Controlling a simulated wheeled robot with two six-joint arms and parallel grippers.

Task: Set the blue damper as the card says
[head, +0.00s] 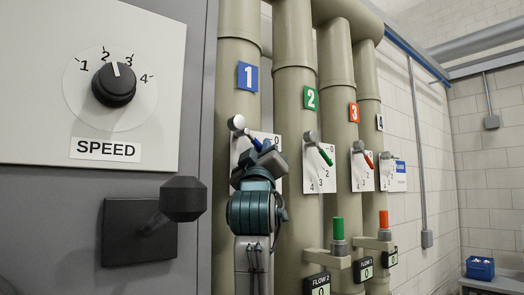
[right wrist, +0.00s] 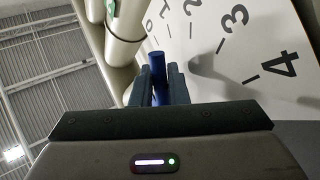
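The blue damper's handle (head: 257,144) is on the pipe under the blue sign 1 (head: 248,76). It slants down to the right from its grey hub (head: 237,123). My right gripper (head: 262,155) is at this handle and hides much of the dial (head: 268,137). In the right wrist view the blue handle (right wrist: 158,68) lies between the two fingers, which appear closed on it, its end sticking out past them. The numbers 2, 3 and 4 show on the dial (right wrist: 255,40) there; the exact setting is unclear. A small white card with a blue band (head: 398,176) is on the wall, its lower text too small to read. My left gripper is out of view.
Green (head: 325,155) and red (head: 368,160) damper handles are on the pipes to the right. Green-capped (head: 338,230) and red-capped (head: 384,220) valves stand below. A speed panel (head: 110,85) with a black handle (head: 183,199) is at left. A blue bin (head: 480,268) is far right.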

